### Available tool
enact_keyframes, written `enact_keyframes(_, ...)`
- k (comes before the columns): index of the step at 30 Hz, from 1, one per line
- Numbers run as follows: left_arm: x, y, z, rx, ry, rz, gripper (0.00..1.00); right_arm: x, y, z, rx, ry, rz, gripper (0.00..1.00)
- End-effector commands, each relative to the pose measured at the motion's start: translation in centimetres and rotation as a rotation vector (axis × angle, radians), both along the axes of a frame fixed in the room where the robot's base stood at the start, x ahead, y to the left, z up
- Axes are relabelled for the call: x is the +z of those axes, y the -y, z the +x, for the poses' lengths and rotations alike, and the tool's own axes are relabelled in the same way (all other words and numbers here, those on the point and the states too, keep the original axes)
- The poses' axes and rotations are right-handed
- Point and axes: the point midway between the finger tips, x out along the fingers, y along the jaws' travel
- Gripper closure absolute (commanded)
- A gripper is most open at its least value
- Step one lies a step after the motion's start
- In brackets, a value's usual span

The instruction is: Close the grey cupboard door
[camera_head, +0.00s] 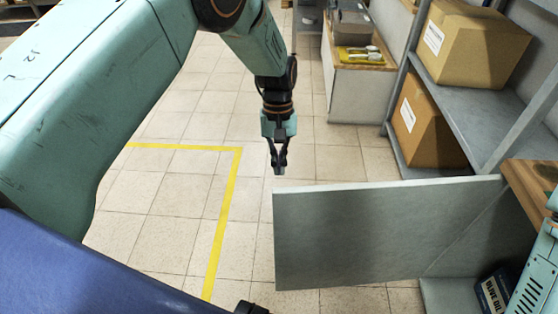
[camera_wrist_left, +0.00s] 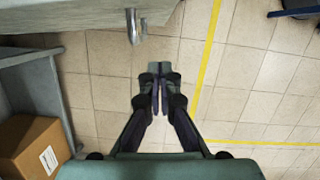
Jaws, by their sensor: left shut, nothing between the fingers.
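The grey cupboard door (camera_head: 355,240) stands open, swung out from the cupboard at the right of the head view. Its free edge is at the left, over the floor. In the left wrist view the door (camera_wrist_left: 95,22) lies along the top, with a curved metal handle (camera_wrist_left: 133,28) on the side facing my gripper. My left gripper (camera_head: 279,171) is shut and empty, just beyond the door's free top corner and apart from it. Its closed fingers show in the left wrist view (camera_wrist_left: 158,72), a short way from the handle. My right gripper is out of view.
An olive oil tin (camera_head: 494,291) is in the cupboard at lower right, under a wooden top (camera_head: 531,190). A metal shelf (camera_head: 480,110) with cardboard boxes (camera_head: 470,45) stands behind the door. Tiled floor (camera_head: 165,190) with yellow tape (camera_head: 225,215) is clear to the left.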

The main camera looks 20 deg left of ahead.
Motion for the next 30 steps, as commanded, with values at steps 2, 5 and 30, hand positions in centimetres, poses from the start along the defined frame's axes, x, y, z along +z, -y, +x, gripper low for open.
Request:
enact_keyframes(2,-1.8,0.2,-0.5,0.000,-0.004,0.001,1.00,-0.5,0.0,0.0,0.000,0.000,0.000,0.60)
enact_keyframes(5,-3.7,0.4,-0.9,0.000,-0.003,0.000,1.00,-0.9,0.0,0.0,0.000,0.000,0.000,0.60)
enact_keyframes(30,-5.7,2.1,-5.0,-0.001,0.002,0.001,1.00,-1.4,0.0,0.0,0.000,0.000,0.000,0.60)
